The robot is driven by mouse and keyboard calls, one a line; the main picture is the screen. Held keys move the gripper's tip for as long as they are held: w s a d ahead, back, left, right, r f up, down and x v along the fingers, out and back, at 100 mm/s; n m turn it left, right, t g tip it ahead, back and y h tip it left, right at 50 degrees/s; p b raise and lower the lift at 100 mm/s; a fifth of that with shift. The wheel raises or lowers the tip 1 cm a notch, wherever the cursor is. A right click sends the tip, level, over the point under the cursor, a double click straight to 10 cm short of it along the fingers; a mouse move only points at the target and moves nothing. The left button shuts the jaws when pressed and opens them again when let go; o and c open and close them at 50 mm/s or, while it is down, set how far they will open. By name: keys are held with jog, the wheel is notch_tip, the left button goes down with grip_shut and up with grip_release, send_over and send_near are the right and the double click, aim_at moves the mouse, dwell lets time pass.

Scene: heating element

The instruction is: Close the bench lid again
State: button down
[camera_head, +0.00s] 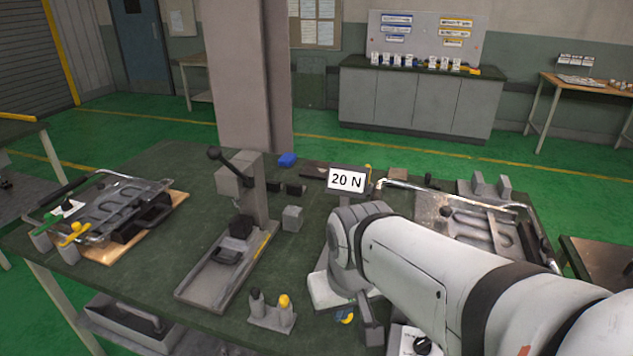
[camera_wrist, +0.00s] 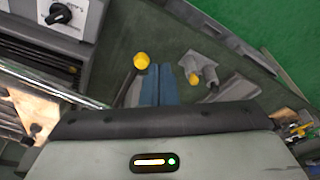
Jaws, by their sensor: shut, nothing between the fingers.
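My gripper (camera_wrist: 158,85) shows in the wrist view with its blue-grey fingers together and nothing between them. A dark lever with a yellow ball knob (camera_wrist: 141,62) is just left of the fingertips; I cannot tell whether they touch. In the head view my arm hides most of my gripper, low over the green bench top (camera_head: 310,255). A metal fixture with a pale plate and a bent rod (camera_head: 470,222) is at the right of the bench, partly behind my arm. A similar metal frame (camera_head: 125,205) lies on a wooden board at the left. I cannot tell which part is the lid.
A grey press (camera_head: 240,205) with a dark lever stands left of centre. A "20 N" display (camera_head: 345,180) is behind my arm. A small two-post holder (camera_head: 270,310) is near the front edge. A box with a dial (camera_wrist: 65,15) is at upper left in the wrist view.

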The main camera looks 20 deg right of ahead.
jog(key=w+d+r+m+h+p, duration=0.1)
jog(key=w+d+r+m+p, duration=0.1)
jog(key=w+d+r+p, duration=0.4)
jog(key=w+d+r+m+p, duration=0.1)
jog(key=w+r+m, duration=0.2)
jog(key=w, duration=0.4)
jog(key=w+d+r+m+h+p, duration=0.1)
jog(key=w+d+r+m+p, duration=0.1)
jog(key=w+d+r+p, duration=0.4)
jog(key=x, duration=0.4)
jog(key=a+x, duration=0.1)
jog(key=x, duration=0.3)
jog(key=a+x, duration=0.1)
jog(key=x, duration=0.3)
jog(key=shift+s+f, duration=0.2)
jog(key=shift+f, duration=1)
jog(key=shift+f, duration=0.1)
